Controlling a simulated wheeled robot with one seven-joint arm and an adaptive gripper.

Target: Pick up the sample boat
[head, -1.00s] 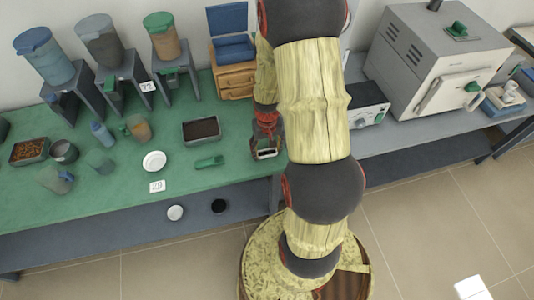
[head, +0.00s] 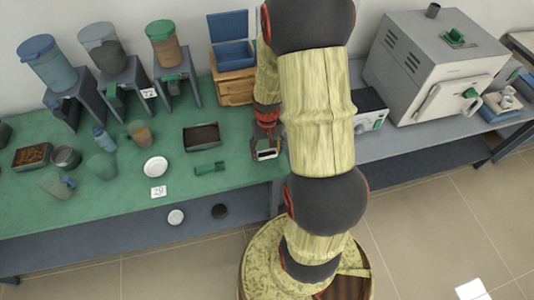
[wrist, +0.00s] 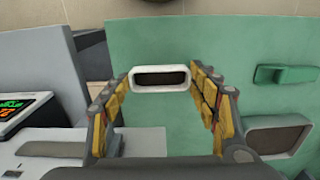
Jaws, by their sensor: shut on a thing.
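The sample boat (wrist: 160,87) is a small white, round-cornered dish with a dark hollow or filling. In the wrist view it sits between the fingertips of my gripper (wrist: 160,80), which is shut on it with a finger at each end. In the head view my gripper (head: 266,148) is near the right end of the green bench top, and the boat (head: 267,155) shows as a small pale rim between the fingers. The head view does not clearly show how high the boat is above the bench.
Left of my gripper are a green scoop (head: 209,168), a dark-filled tray (head: 202,137) and a white dish (head: 155,167). Wooden drawers (head: 236,90) stand behind. To the right are a control box (head: 372,108) and a grey furnace (head: 440,65) with its door shut.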

